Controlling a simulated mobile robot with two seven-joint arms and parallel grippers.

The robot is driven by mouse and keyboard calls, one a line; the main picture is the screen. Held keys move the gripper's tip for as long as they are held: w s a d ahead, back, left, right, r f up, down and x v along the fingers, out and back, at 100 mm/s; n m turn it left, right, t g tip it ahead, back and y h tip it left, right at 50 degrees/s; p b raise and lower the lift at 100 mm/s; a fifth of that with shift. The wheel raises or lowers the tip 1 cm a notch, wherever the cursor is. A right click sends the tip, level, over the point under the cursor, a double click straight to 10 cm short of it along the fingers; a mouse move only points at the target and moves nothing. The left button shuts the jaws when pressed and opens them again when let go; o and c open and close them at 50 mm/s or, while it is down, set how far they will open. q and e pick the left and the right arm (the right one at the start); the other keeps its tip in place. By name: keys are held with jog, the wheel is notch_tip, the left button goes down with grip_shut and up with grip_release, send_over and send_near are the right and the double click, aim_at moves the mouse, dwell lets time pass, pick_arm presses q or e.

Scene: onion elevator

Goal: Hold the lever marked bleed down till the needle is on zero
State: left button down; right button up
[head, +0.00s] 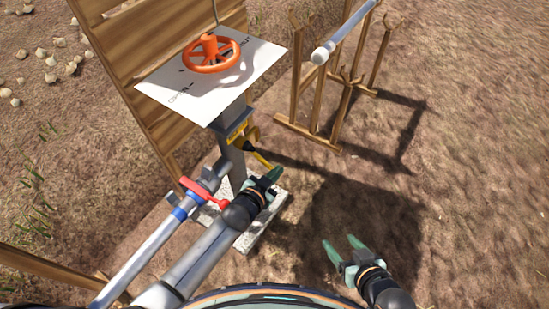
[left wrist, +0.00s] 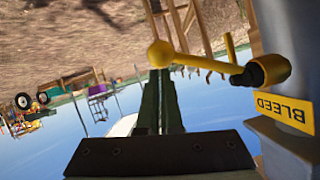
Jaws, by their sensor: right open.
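The yellow bleed lever (head: 262,160) sticks out from the side of a grey post. In the left wrist view its arm and ball knob (left wrist: 160,54) reach left from a yellow pivot, above a yellow plate reading BLEED (left wrist: 285,110). My left gripper (head: 271,176) is at the lever's outer end. Its green fingers (left wrist: 158,75) look shut together, with their tips right by the knob; I cannot tell if they touch it. My right gripper (head: 340,244) is open and empty over bare ground. No gauge or needle can be made out.
An orange handwheel (head: 211,54) sits above a white plate (head: 175,92) on top of the post. A red-handled valve (head: 205,194) on a pipe is left of my left gripper. Wooden stands (head: 310,110) hold a pipe at the back. The ground at right is clear.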

jog(key=shift+w+r, duration=0.2)
jog(key=shift+w, duration=0.1)
dwell(0.6)
jog(key=shift+s+a+f, duration=0.1)
jog(key=shift+s+f, duration=0.05)
jog(key=shift+s, duration=0.15)
dwell(0.4)
dwell(0.4)
jog(key=shift+w, duration=0.3)
dwell(0.5)
jog(key=shift+s, duration=0.3)
dwell(0.7)
dwell(0.4)
